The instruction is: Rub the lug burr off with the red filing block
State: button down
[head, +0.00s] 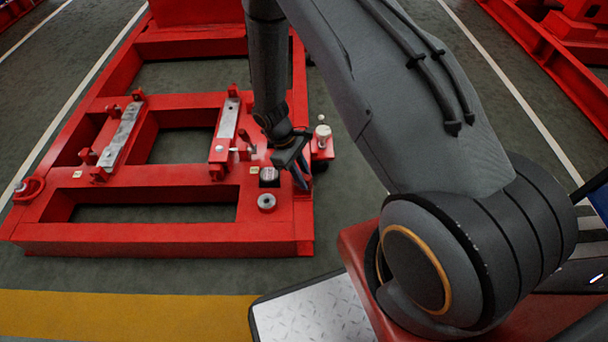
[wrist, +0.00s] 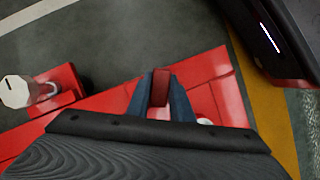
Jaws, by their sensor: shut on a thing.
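My gripper (wrist: 160,90) is shut on the red filing block (wrist: 160,80), whose dark red end shows between the two blue fingers in the wrist view. In the head view my gripper (head: 300,178) hangs over the front right corner of the red pumpset frame (head: 160,248), and the block is hidden there. I cannot tell whether the block touches the frame. I cannot make out the lug burr in either view; the gripper and wrist cover part of that corner.
A white-topped part on a small red bracket (head: 322,150) stands just right of my gripper. A grey ring (head: 267,201) and a dark, pale-topped cylinder (head: 269,174) sit to its left on the frame. Metal pads (head: 122,135) lie farther left.

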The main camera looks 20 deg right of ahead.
jog(key=shift+w, duration=0.1)
jog(key=shift+w+d+f, duration=0.15)
jog(key=shift+w+f, duration=0.1)
jog(key=shift+w, duration=0.15)
jog(key=shift+w+d+r, duration=0.15)
jog(key=shift+w+d, duration=0.05)
jog(key=shift+w, duration=0.35)
jog(key=shift+w+d+r, duration=0.1)
jog(key=shift+w+d, duration=0.05)
jog(key=shift+w, duration=0.4)
jog(key=shift+s+a+f+p, duration=0.2)
jog(key=shift+s+p, duration=0.1)
jog(key=shift+s, duration=0.35)
jog(key=shift+s+a+f+p, duration=0.15)
jog(key=shift+s+p, duration=0.1)
jog(key=shift+s, duration=0.35)
jog(key=shift+s+a+r+p, duration=0.15)
jog(key=shift+s+r+p, duration=0.05)
jog(key=shift+s+p, duration=0.25)
jog(key=shift+r, duration=0.1)
